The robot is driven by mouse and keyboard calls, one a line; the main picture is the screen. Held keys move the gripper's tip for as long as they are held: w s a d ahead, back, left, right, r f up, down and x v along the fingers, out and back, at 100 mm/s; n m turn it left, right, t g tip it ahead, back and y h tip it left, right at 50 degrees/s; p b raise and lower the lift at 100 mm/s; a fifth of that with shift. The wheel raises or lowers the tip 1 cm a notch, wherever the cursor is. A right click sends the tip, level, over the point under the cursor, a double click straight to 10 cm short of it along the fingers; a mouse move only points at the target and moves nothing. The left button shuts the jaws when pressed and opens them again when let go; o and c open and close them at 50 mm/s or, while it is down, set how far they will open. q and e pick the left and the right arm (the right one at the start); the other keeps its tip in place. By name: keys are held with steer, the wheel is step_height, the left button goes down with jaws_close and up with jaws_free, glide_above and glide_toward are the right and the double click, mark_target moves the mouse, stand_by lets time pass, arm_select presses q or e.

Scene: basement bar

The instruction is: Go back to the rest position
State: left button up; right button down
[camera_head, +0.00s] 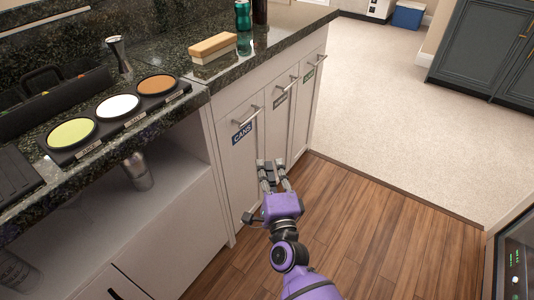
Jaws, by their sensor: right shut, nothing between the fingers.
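My right gripper (271,172) is on a purple arm that comes in from the bottom of the head view. It is shut and empty, low in front of the white cabinet doors. It appears in front of the door labelled CANS (240,165); I cannot tell whether it touches that door. My left gripper is not in view.
A dark granite counter (190,102) runs along the left with a tray of three coloured discs (118,107), a metal jigger (119,56) and a wooden-topped brush (213,46). Wooden floor (360,225) is clear to the right. A screened appliance (514,262) stands at the lower right.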

steer(key=shift+s, duration=0.5)
steer(key=shift+f, duration=0.1)
